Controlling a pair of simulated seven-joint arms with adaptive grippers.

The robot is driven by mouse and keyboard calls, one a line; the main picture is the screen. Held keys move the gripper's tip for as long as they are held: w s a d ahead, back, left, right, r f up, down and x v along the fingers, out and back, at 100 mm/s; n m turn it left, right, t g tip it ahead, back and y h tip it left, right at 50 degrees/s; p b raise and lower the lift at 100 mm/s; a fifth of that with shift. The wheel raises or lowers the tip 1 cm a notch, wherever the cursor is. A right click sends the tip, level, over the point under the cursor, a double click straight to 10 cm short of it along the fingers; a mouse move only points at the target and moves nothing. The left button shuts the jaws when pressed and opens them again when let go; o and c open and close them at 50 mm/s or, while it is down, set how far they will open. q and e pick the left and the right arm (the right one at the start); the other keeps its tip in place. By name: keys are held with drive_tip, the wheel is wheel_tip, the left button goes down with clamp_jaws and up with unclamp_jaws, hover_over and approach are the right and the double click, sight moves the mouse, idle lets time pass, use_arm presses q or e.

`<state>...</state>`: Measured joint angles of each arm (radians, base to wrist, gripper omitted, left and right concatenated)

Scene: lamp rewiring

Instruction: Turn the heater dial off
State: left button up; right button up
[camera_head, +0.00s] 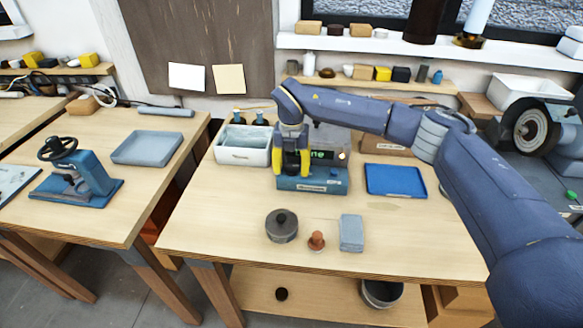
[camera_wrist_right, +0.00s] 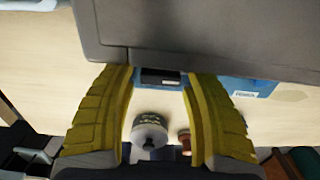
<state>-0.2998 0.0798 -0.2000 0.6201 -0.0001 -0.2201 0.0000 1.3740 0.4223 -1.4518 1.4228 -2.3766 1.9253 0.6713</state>
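The heater unit is a grey box (camera_head: 330,138) with a green-lit display (camera_head: 322,155) on a blue base (camera_head: 325,186), at the back middle of the table. A small pale knob (camera_head: 341,156) sits right of the display; I cannot tell whether it is the dial. My right gripper (camera_head: 292,172) points down in front of the unit's left part and hides it. In the right wrist view, its yellow fingers (camera_wrist_right: 160,80) are apart, with a small black part (camera_wrist_right: 160,77) showing between them at the blue base (camera_wrist_right: 245,86). I cannot tell whether they touch it. My left gripper is out of view.
A white bin (camera_head: 243,157) stands left of the unit, a blue tray (camera_head: 395,181) right. Bare tabletop lies at front left.

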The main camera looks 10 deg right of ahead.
sight(292, 167)
drive_tip(key=c, duration=0.9)
drive_tip(key=shift+d+n, duration=0.1)
drive_tip(key=shift+n, duration=2.2)
drive_tip(key=o, duration=1.2)
wheel_tip(292, 167, up, 12)
